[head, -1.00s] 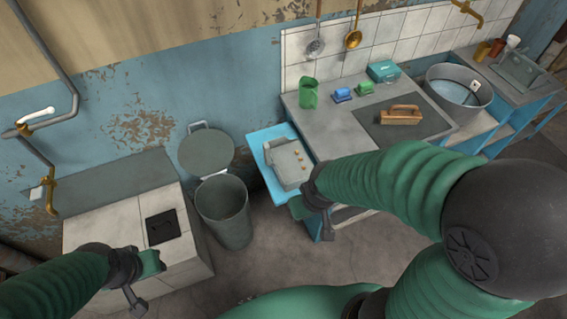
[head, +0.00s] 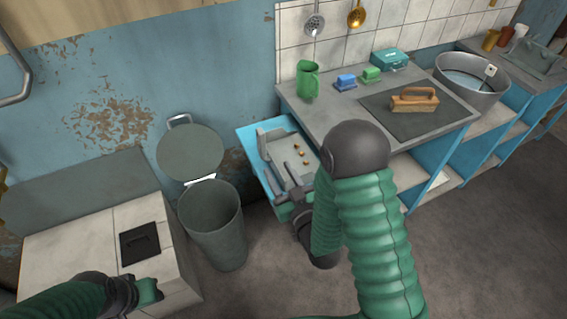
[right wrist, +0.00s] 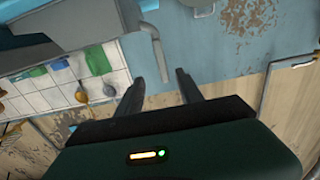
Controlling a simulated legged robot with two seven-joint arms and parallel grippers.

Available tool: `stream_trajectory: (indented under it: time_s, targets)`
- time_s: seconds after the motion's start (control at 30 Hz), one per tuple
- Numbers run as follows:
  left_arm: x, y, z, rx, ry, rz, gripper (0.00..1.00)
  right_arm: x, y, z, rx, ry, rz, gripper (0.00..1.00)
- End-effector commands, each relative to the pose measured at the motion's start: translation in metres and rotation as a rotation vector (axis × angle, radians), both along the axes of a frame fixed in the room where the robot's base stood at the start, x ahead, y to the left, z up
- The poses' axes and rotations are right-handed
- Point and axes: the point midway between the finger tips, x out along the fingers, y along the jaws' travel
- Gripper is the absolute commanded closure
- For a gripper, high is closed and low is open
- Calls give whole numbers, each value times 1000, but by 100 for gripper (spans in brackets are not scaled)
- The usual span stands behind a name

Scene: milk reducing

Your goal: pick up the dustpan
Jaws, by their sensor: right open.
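The grey dustpan (head: 284,150) lies on a light-blue surface at the left end of the counter, with several small orange-brown bits on it. My right gripper (head: 281,182) is open at the near side of the dustpan, overlapping its near edge in the head view; I cannot tell whether they touch. In the right wrist view the two fingers (right wrist: 160,76) stand apart with nothing between them. A bent grey bar (right wrist: 153,38) shows just beyond them; I cannot tell whether it is part of the dustpan. My left gripper (head: 146,294) is low at the left, away from the dustpan.
A grey bin (head: 214,222) with a raised lid (head: 190,152) stands left of the dustpan. A tiled block (head: 70,250) stands at the left. Floor at the right is clear.

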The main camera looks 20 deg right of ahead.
Motion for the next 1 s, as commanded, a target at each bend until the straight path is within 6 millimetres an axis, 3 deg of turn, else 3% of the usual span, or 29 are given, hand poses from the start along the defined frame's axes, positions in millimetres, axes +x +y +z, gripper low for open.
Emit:
stream_trajectory:
  time_s: [0.03,0.17,0.23,0.43,0.67,0.83,1.0]
  targets:
    - [0,0,-24,0,1,0,64,6,0,-10,-1,-10,0,56]
    - [-1,0,-54,0,2,0,64,21,0,-9,-2,-10,-1,56]
    - [-1,0,-39,0,3,0,64,41,1,1,-1,-4,-1,56]
    - [0,0,-39,0,1,0,64,90,3,0,0,-1,-1,56]
    - [0,0,-41,0,1,0,64,116,5,1,0,0,0,56]
    - [-1,0,-44,0,2,0,64,148,7,3,0,0,-1,56]
    - [-1,0,-44,0,2,0,64,159,7,3,0,1,-1,56]
